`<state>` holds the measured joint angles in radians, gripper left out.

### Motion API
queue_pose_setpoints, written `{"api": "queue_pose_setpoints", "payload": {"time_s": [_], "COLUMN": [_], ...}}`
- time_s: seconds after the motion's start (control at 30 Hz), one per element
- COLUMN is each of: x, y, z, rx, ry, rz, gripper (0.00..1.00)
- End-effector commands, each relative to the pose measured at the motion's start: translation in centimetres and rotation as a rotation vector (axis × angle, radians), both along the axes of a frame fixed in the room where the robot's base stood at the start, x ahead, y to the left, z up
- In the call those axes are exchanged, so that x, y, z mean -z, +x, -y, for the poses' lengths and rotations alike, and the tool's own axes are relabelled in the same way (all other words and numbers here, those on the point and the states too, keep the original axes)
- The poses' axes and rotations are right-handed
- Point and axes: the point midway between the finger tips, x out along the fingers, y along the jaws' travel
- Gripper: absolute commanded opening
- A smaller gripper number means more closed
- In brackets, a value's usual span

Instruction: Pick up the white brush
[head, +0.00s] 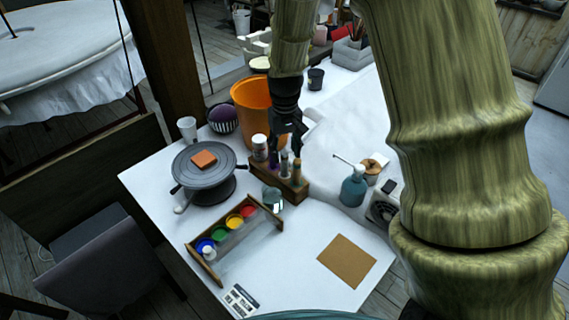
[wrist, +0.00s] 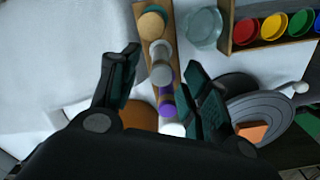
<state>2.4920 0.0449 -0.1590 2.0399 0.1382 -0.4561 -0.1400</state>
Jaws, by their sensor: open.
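A wooden rack (head: 292,186) on the white table holds several upright items in a row. One has a pale white-grey top (head: 284,164) and looks like the white brush. In the wrist view its round top (wrist: 160,62) lies between my fingertips. A purple item (wrist: 165,90) and a tan one (wrist: 152,24) stand on either side of it. My gripper (head: 286,150) is open and points down above the rack. It also shows in the wrist view (wrist: 160,64), its fingers on both sides of the row. I cannot tell whether the fingers touch anything.
An orange bucket (head: 250,100) stands close behind the rack. A grey turntable (head: 204,178) with an orange block is to the left. A paint tray (head: 238,236) and a glass jar (head: 272,196) are in front. A blue bottle (head: 353,188) stands to the right.

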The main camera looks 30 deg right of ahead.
Motion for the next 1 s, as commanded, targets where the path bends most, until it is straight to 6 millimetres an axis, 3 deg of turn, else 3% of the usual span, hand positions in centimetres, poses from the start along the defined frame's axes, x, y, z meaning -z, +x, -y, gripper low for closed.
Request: {"api": "queue_pose_setpoints", "payload": {"time_s": [0.37, 0.7, 1.0], "x": [2.1, 5.6, 6.7], "y": [0.0, -0.1, 0.0], "z": [-0.1, -0.1, -0.1], "rx": [-0.002, -0.002, -0.002], "ry": [0.0, 0.0, 0.0], "rz": [-0.002, -0.003, -0.001], "gripper": [0.46, 0.46, 0.46]}}
